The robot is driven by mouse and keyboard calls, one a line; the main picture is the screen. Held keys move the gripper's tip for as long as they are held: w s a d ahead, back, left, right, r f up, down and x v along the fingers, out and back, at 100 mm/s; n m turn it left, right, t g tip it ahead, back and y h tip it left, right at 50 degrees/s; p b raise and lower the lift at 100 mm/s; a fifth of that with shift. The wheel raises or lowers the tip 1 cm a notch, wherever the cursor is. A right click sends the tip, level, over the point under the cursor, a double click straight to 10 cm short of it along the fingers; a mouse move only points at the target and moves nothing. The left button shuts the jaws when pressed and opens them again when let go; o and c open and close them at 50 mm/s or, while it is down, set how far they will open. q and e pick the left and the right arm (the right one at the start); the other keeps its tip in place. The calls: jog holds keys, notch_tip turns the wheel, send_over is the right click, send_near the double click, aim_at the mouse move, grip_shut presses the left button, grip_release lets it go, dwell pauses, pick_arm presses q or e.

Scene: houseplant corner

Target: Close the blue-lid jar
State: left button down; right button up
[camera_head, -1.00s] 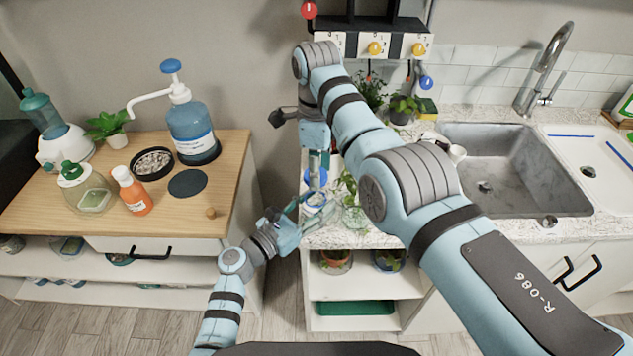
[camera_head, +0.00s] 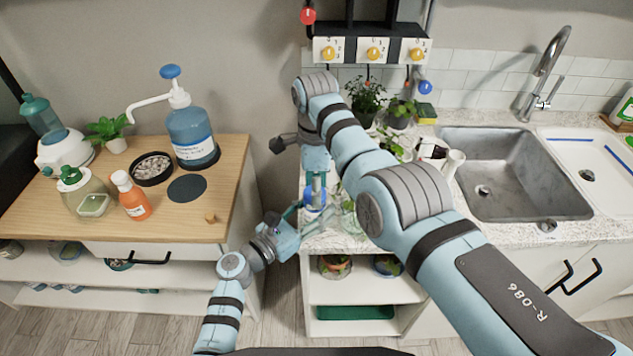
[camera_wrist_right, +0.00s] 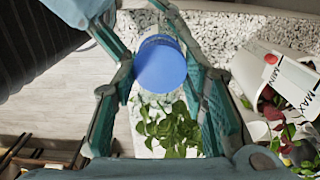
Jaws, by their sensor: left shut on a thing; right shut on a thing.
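The blue lid (camera_head: 315,198) shows at the left end of the counter, between the fingers of my right gripper (camera_head: 316,185). In the right wrist view the lid (camera_wrist_right: 160,66) is a round blue disc between the teal fingers of my right gripper (camera_wrist_right: 162,88), which is shut on it. The pale jar (camera_head: 314,214) is just below the lid, partly hidden by fingers. I cannot tell whether the lid is seated on its rim. My left gripper (camera_head: 300,222) comes in low from the left and is shut on the jar's side.
Plants (camera_head: 366,95) stand behind on the counter. A white pitcher (camera_wrist_right: 262,72) with a MAX/MIN label is close to the right gripper. A glass vessel (camera_head: 350,218) stands just right of the jar. The sink (camera_head: 490,165) is farther right; a wooden table (camera_head: 215,200) is left, across a gap.

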jog(key=shift+f, duration=0.65)
dwell(0.5)
jog(key=m, duration=0.3)
jog(key=shift+m, duration=0.4)
jog(key=m, duration=0.6)
jog(key=o, duration=0.7)
jog(key=shift+r, duration=2.25)
jog(key=shift+c, duration=0.5)
